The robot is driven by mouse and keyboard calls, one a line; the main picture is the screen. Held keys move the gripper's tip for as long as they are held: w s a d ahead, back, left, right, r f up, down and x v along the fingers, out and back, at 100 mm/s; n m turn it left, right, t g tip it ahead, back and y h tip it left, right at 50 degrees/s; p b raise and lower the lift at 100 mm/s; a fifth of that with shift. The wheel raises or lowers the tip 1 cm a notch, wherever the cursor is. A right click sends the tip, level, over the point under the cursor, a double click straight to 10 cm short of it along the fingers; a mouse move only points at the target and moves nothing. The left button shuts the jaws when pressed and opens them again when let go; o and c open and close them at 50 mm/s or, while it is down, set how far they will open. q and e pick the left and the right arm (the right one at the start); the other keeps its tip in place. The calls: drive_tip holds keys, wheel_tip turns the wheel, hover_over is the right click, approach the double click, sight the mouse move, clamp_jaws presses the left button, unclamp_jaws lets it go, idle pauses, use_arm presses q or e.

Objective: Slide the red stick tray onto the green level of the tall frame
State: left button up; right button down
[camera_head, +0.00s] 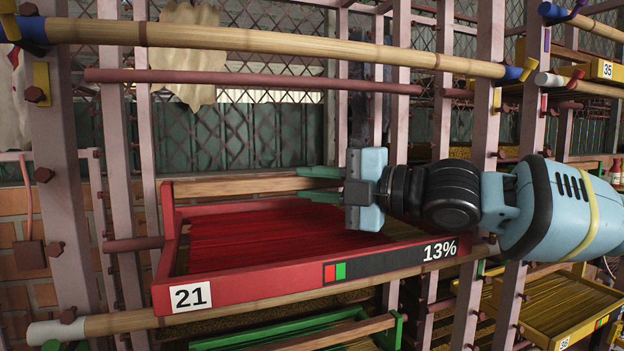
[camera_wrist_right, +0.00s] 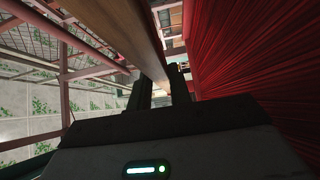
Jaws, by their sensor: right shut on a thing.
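The red stick tray (camera_head: 255,288) is full of red sticks and carries the label 21, a red and green mark and 13%. It sits between the frame's posts, tilted in the picture, just above a bamboo pole (camera_head: 130,321); I cannot tell whether they touch. My right gripper (camera_head: 318,184) is shut on the tray's wooden back bar (camera_head: 235,185). In the right wrist view the bar (camera_wrist_right: 145,35) runs between the fingers (camera_wrist_right: 160,90), with the red sticks (camera_wrist_right: 250,70) on the right. The tall frame (camera_head: 65,150) has pinkish posts. I cannot tell which level is green. My left gripper is not in view.
Above the tray are a thin red-brown pole (camera_head: 250,80) and a thick bamboo pole (camera_head: 270,40). A green tray (camera_head: 270,335) is below. Yellow trays 36 (camera_head: 565,338) and 35 (camera_head: 598,68) are at the right. Posts stand close around my right arm.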

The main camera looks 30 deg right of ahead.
drive_tip(key=shift+s+a, duration=0.15)
drive_tip(key=shift+s, duration=0.15)
drive_tip(key=shift+w+f, duration=0.15)
drive_tip(key=shift+w, duration=0.1)
drive_tip(key=shift+w+d, duration=0.15)
drive_tip(key=shift+d, duration=0.05)
drive_tip(key=c, duration=1.3)
unclamp_jaws()
drive_tip(key=shift+a, duration=0.1)
drive_tip(key=shift+o, duration=0.8)
drive_tip(key=shift+f, duration=0.15)
drive_tip(key=shift+o, duration=1.3)
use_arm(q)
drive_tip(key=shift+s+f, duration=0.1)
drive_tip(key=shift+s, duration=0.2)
